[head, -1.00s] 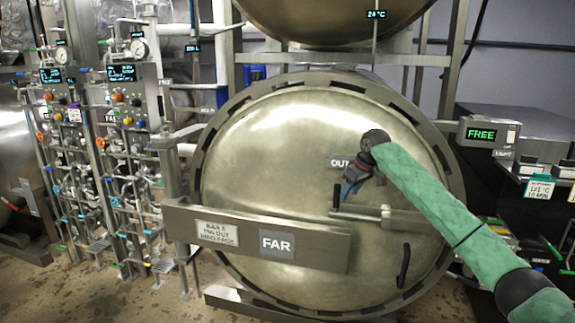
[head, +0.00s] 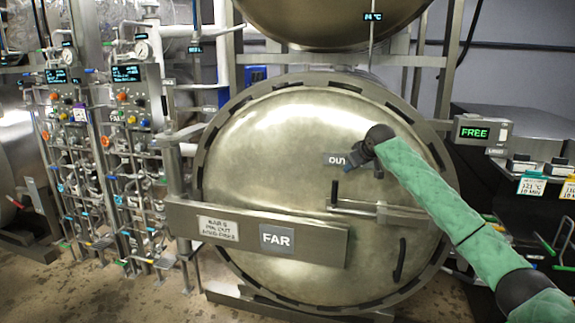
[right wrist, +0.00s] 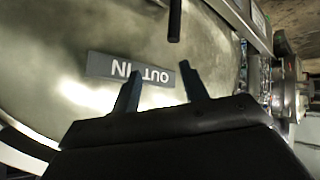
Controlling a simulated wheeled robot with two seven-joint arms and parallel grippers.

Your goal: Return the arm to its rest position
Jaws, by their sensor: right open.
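My right arm, in a green sleeve, reaches in from the lower right of the head view. Its gripper (head: 350,178) is in front of the upper middle of the closed autoclave door (head: 270,150), beside the door's OUT label (head: 335,159). In the right wrist view the two fingers of the gripper (right wrist: 160,88) are apart with nothing between them, and the full label (right wrist: 105,66) reads OUT IN. A dark door handle (right wrist: 174,20) shows beyond the fingers. My left gripper is not in view.
Valve and gauge panels (head: 130,130) stand at the left. A box reading FREE (head: 482,132) is at the right. The floor at the lower left is open.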

